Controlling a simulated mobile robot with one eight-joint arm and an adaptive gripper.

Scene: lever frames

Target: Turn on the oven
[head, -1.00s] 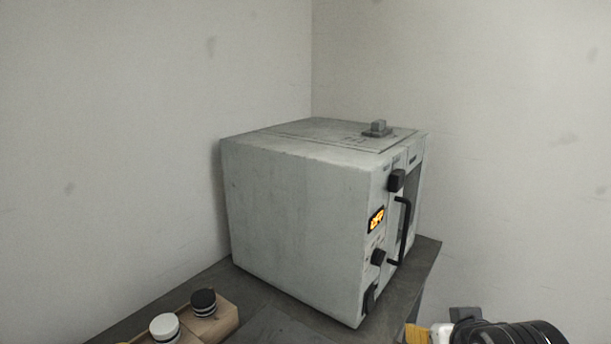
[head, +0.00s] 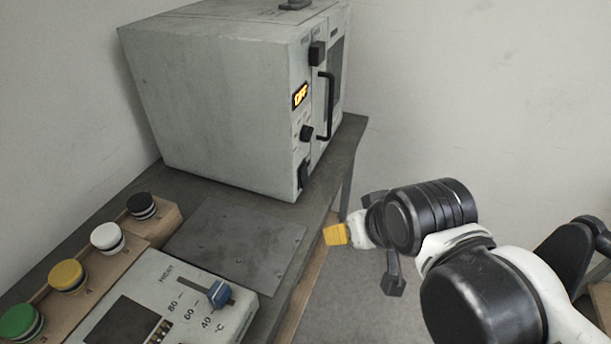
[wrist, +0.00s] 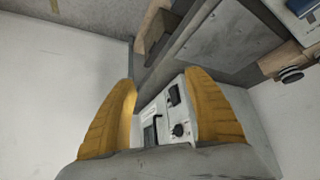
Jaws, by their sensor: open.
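The oven (head: 215,95) is a worn grey-white box at the back of a dark bench in the head view. Its front faces right and is seen at a steep angle. An orange display (head: 300,96) seems to read OFF. Below it are a black knob (head: 306,132) and a black switch-like part (head: 304,174). A black upper control (head: 317,53) and a long black handle (head: 326,105) are also on the front. My gripper (head: 336,234) has yellow fingers, in front of the bench and apart from the oven. In the wrist view my gripper (wrist: 165,108) is open and empty.
On the bench a box with a blue slider (head: 220,292) stands beside a wooden block with green, yellow, white and black buttons (head: 108,237). A flat metal plate (head: 238,240) lies before the oven. The floor (head: 340,300) right of the bench is clear.

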